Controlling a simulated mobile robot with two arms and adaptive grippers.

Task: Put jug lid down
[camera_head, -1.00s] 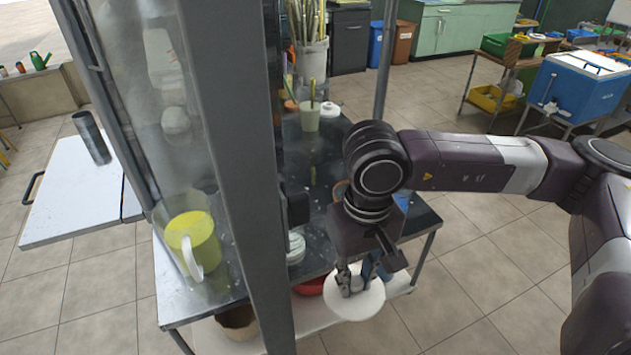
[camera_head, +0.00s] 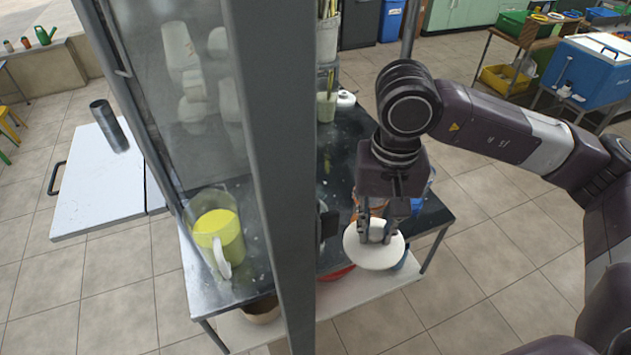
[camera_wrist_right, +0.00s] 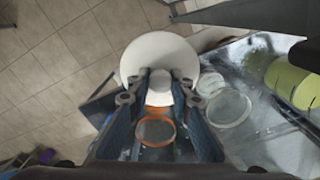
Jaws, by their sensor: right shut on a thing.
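The white round jug lid (camera_head: 372,257) is held in my right gripper (camera_head: 377,232) at the front edge of the dark metal table (camera_head: 436,214). My left gripper is out of view.
In the right wrist view an orange ring (camera_wrist_right: 155,131) and a clear round piece (camera_wrist_right: 229,108) lie near the fingers. A white lower shelf (camera_head: 345,297) is below.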

